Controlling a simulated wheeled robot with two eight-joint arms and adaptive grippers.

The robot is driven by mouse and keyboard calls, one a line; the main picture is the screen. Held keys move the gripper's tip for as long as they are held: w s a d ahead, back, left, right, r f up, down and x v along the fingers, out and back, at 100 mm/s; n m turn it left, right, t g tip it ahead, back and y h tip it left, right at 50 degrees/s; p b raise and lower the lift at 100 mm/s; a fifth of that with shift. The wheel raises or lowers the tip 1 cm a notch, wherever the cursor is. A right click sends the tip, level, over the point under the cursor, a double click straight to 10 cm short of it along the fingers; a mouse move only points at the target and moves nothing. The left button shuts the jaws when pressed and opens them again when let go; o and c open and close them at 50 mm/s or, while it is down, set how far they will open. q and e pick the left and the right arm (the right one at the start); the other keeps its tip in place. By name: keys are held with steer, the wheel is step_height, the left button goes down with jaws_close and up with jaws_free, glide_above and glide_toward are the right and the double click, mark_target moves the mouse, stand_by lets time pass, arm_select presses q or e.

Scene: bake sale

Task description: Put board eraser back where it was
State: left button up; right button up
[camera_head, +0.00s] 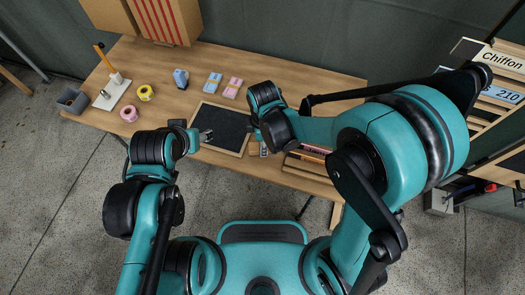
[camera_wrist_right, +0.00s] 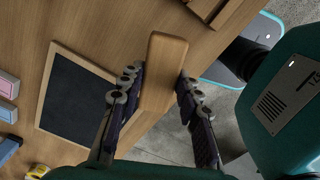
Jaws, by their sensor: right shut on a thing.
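The board eraser (camera_wrist_right: 165,65), a block with a light wooden back, stands between the fingers of my right gripper (camera_wrist_right: 160,82) in the right wrist view. The gripper is shut on it, with the table below. In the head view my right gripper (camera_head: 258,138) is by the right edge of a small wood-framed chalkboard (camera_head: 225,127), and the eraser cannot be made out there. The chalkboard also shows in the right wrist view (camera_wrist_right: 80,92), left of the gripper. My left gripper (camera_head: 205,135) is at the chalkboard's left edge; its finger opening is unclear.
Pink and blue boxes (camera_head: 232,88), rolls of yellow (camera_head: 146,92) and pink tape (camera_head: 129,113), and a white stand with an upright wooden rod (camera_head: 112,90) are on the table. A wooden rack (camera_head: 309,166) is at the front right. The back right tabletop is clear.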

steer(key=shift+w+a+f, duration=0.15)
steer(key=shift+f, duration=0.1)
steer(key=shift+f+b, duration=1)
steer(key=shift+f, duration=0.85)
steer(key=shift+f, duration=0.2)
steer(key=o, duration=1.2)
